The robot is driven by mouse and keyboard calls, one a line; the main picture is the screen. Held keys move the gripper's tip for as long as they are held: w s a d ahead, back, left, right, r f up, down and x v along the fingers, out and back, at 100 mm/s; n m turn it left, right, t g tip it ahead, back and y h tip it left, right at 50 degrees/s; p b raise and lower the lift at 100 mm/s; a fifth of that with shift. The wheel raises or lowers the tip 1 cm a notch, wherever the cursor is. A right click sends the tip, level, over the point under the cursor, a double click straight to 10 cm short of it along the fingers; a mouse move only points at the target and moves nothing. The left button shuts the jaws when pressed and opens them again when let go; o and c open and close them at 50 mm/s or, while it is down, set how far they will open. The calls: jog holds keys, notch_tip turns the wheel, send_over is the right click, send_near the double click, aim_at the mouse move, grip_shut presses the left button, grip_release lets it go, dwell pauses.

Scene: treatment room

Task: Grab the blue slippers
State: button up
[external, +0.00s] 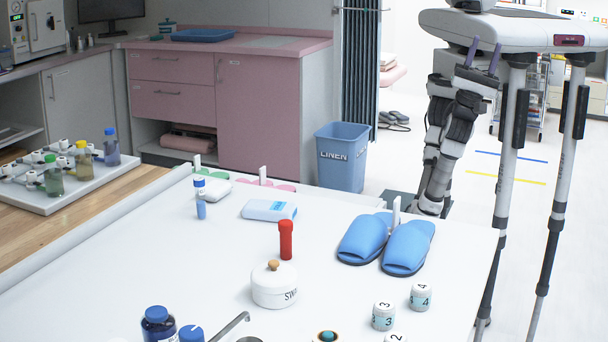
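The blue slippers (386,242) lie side by side on the right part of the white table (345,298), near its far right edge. Both have closed rounded toes towards the front of the picture, and they sit very close together. My gripper (483,55) is beyond the table at the upper right, raised well above and away from the slippers. Its two purplish fingers point up and stand apart, with nothing seen between them.
A blue linen bin (342,157) is behind the table. Poles (505,190) stand at the right.

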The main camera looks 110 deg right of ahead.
jog(key=w+a+m+t+p, duration=0.1)
jog(key=w+a+m+t, duration=0.3)
jog(key=a+m+t, duration=0.9)
jog(key=w+a+f+n+t+h+p, duration=0.1)
jog(key=w+a+f+t+h, duration=0.2)
jog(key=w+a+f+h, duration=0.4)
jog(key=w+a+f+t+h+p, duration=0.1)
jog(key=w+a+f+t+h, duration=0.2)
jog(key=a+f, duration=0.4)
jog(key=h+p, duration=0.2)
jog(key=h, duration=1.4)
send_over(396, 217)
jog(key=d, duration=0.1)
jog(key=f, duration=0.5)
jog(key=shift+s+d+f, duration=0.15)
jog(key=shift+s+f, duration=0.2)
jog(key=shift+s, duration=0.05)
jog(key=shift+d+f+h, duration=0.2)
jog(key=shift+f+h, duration=0.1)
notch_tip(396, 217, down, 7)
jog(key=shift+f, duration=0.1)
jog(key=shift+a+f+p, duration=0.15)
jog(key=shift+f+p, duration=0.45)
jog(key=shift+f, duration=2.4)
jog(key=c, duration=0.9)
